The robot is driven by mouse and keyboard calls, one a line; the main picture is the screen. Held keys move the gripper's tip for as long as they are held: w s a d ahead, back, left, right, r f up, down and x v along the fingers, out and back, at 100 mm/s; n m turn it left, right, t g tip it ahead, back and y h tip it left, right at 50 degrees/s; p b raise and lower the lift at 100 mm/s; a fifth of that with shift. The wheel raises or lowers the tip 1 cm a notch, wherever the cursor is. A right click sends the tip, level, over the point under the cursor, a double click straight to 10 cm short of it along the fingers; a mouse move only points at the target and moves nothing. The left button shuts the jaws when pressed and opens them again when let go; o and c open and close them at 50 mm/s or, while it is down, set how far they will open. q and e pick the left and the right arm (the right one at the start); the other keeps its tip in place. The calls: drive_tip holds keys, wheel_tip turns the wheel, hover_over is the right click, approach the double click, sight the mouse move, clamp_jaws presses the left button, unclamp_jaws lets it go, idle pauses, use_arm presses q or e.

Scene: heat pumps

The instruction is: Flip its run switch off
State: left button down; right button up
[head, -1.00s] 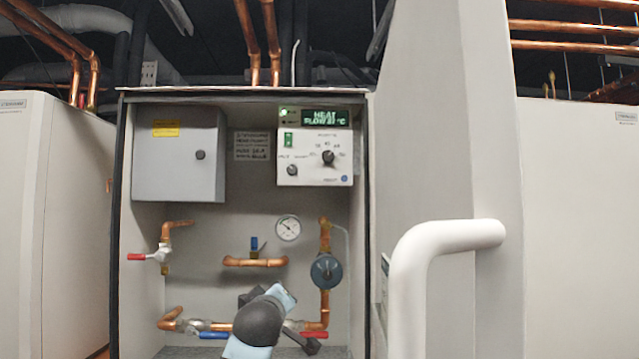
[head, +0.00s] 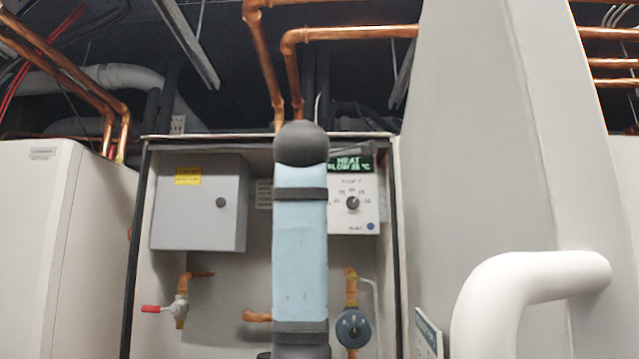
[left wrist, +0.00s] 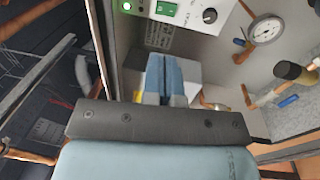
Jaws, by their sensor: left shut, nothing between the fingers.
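The control panel (head: 353,205) hangs inside the open cabinet, with a lit green display (head: 352,164) reading HEAT and FLOW, and a dial (head: 352,203). My raised blue arm covers the panel's left part in the head view, hiding the run switch there. In the left wrist view the panel (left wrist: 190,20) is at the top edge, with the green run switch (left wrist: 167,8), a lit green lamp (left wrist: 126,6) and a black knob (left wrist: 209,15). My left gripper (left wrist: 164,65) is shut and empty, apart from the switch in the picture. My right gripper is not in view.
A grey box (head: 198,205) with a round knob is left of the panel. Below are a red-handled valve (head: 165,309), a blue round fitting (head: 352,329) and copper pipes. A gauge (left wrist: 266,30) shows in the wrist view. A white-handled door (head: 500,290) stands open at right.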

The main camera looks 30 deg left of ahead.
use_arm(q)
drive_tip(key=shift+a, duration=0.1)
drive_tip(key=p+x, duration=0.6)
drive_tip(key=x, duration=0.8)
